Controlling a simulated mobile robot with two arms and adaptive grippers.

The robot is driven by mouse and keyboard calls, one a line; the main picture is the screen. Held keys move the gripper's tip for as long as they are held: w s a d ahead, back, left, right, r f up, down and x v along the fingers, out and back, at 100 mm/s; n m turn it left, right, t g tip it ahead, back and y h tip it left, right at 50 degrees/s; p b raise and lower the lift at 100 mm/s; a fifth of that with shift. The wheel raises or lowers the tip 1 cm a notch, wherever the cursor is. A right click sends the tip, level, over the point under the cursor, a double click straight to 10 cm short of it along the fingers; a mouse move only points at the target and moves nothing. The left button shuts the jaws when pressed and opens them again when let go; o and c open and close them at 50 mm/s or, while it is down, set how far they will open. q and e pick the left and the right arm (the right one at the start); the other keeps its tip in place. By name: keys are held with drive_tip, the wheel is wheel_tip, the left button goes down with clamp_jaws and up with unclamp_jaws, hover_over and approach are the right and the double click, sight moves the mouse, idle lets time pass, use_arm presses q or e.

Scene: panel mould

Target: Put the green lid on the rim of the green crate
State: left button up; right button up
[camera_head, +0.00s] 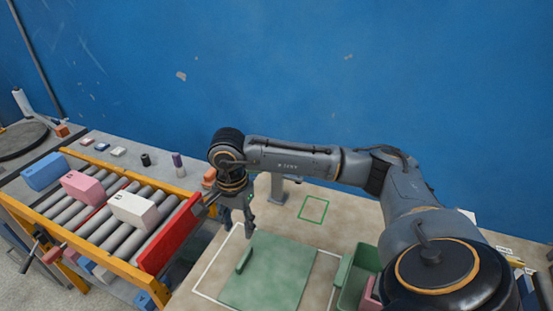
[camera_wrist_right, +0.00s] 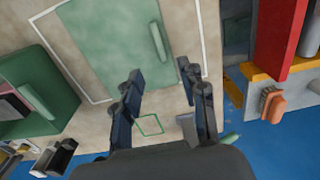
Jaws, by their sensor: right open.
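The flat green lid (camera_head: 275,280) lies on the table inside a white outline. Its raised bar handle (camera_head: 243,259) is near its left edge. The lid also fills the upper middle of the right wrist view (camera_wrist_right: 105,45), with the handle (camera_wrist_right: 157,43) beyond the fingertips. The green crate (camera_head: 345,271) stands right of the lid, partly hidden by my right arm; the wrist view shows it at left (camera_wrist_right: 62,92). My right gripper (camera_head: 238,229) is open and empty, pointing down above the table near the lid's handle end. My left gripper is not in view.
A roller conveyor (camera_head: 110,212) with blue, pink and white boxes stands at left, ending in a red plate (camera_head: 170,238). A small green square outline (camera_head: 313,209) marks bare table behind the lid. A pink thing (camera_head: 369,294) shows at the crate. A blue wall stands behind.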

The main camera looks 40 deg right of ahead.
drive_tip(key=f, duration=0.2)
drive_tip(key=p, duration=0.2)
hover_over(244, 257)
wheel_tip(244, 257, down, 6)
drive_tip(key=shift+w+f, duration=0.1)
drive_tip(key=shift+w, duration=0.05)
drive_tip(key=shift+f, duration=0.2)
wheel_tip(244, 257, down, 4)
drive_tip(key=shift+f+p, duration=0.1)
drive_tip(key=shift+p, duration=0.9)
drive_tip(key=shift+f, duration=0.45)
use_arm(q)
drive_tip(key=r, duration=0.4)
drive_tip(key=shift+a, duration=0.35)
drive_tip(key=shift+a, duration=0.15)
use_arm(e)
clamp_jaws()
